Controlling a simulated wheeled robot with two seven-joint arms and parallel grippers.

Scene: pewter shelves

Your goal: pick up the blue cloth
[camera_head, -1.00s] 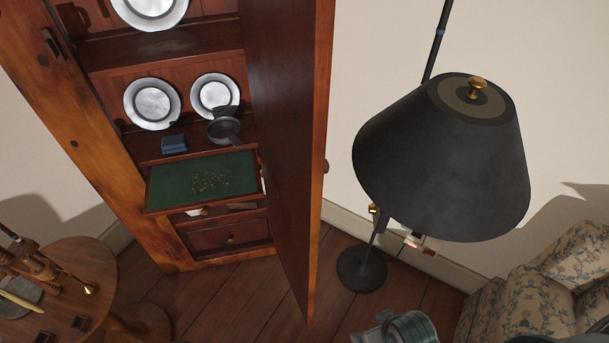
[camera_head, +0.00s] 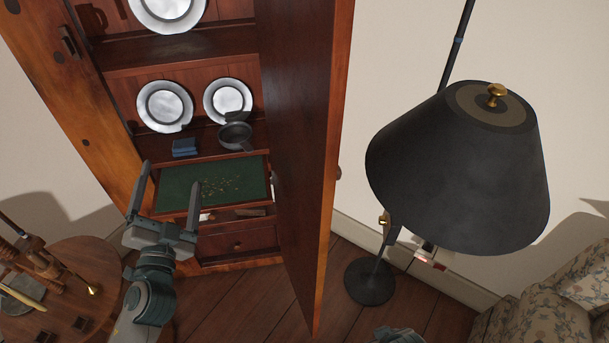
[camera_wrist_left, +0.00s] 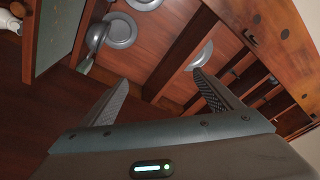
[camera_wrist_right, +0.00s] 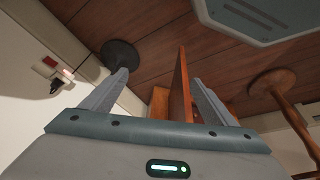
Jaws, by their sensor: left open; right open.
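The blue cloth (camera_head: 185,147) is a small folded pad lying on the cupboard shelf, left of a dark pan, in the head view. I cannot make it out in the left wrist view. My left gripper (camera_head: 169,178) is open and empty, in front of the cupboard, below and left of the cloth in the picture. Its two fingers (camera_wrist_left: 160,90) also show in the left wrist view, with shelves and plates beyond. My right gripper (camera_wrist_right: 158,80) is open and empty in the right wrist view, with floor and wood beyond it. It is not clearly seen in the head view.
The dark pan (camera_head: 235,135) stands beside the cloth. Pewter plates (camera_head: 165,106) lean behind. A pulled-out drawer with green lining (camera_head: 225,185) juts below the shelf. The open door (camera_head: 305,150) blocks the right side. A lamp (camera_head: 460,170) and round table (camera_head: 75,265) stand nearby.

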